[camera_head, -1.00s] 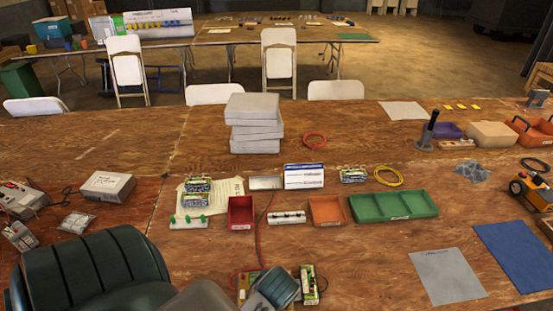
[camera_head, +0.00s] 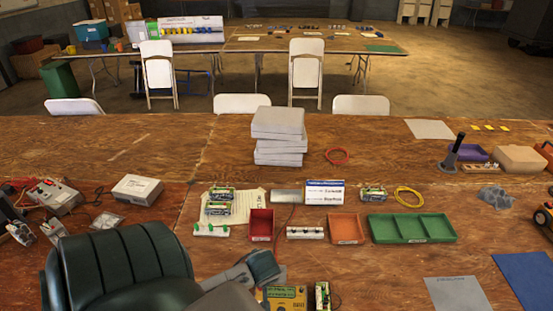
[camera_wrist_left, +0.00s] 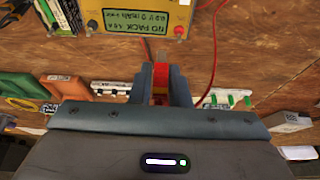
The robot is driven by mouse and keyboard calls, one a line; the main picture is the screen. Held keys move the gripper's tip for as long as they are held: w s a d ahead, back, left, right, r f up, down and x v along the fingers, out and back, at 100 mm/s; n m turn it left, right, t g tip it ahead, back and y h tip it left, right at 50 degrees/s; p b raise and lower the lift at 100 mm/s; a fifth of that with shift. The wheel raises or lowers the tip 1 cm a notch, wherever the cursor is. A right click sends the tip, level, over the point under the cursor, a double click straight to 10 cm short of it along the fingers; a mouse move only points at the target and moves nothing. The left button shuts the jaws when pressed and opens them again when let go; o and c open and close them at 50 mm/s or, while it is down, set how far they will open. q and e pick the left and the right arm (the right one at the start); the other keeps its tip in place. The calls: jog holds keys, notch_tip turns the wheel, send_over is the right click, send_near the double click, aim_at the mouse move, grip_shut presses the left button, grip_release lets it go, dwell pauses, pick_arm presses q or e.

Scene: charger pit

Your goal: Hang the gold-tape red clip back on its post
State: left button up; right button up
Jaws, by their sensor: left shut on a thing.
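My left gripper (camera_head: 264,268) comes in low at the front of the table, just left of the yellow charger (camera_head: 283,297). In the left wrist view my left gripper (camera_wrist_left: 160,88) is shut on a small red clip with a gold-yellow band (camera_wrist_left: 160,76). Its lower part is hidden between the fingers. A white strip with short dark-topped posts (camera_head: 305,233) stands between the red and orange bins. Another white strip, with green posts (camera_head: 211,230), stands left of the red bin. The clip is clear of both strips. My right gripper is not in view.
A red bin (camera_head: 262,224), an orange bin (camera_head: 346,229) and a green tray (camera_head: 412,228) stand in the row beyond. A red cable (camera_wrist_left: 207,70) runs beside the gripper. A small green-and-white pack (camera_head: 322,295) stands right of the charger.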

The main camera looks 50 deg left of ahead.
pick_arm(q)
jog(key=shift+a, duration=2.05)
jog(key=shift+f, duration=0.1)
jog(key=shift+f+b, duration=1.2)
jog(key=shift+f, duration=2.2)
jog(key=shift+p, duration=0.5)
jog(key=shift+f+p, duration=0.2)
jog(key=shift+p, duration=0.5)
jog(key=o, duration=0.8)
jog(key=shift+o, duration=0.2)
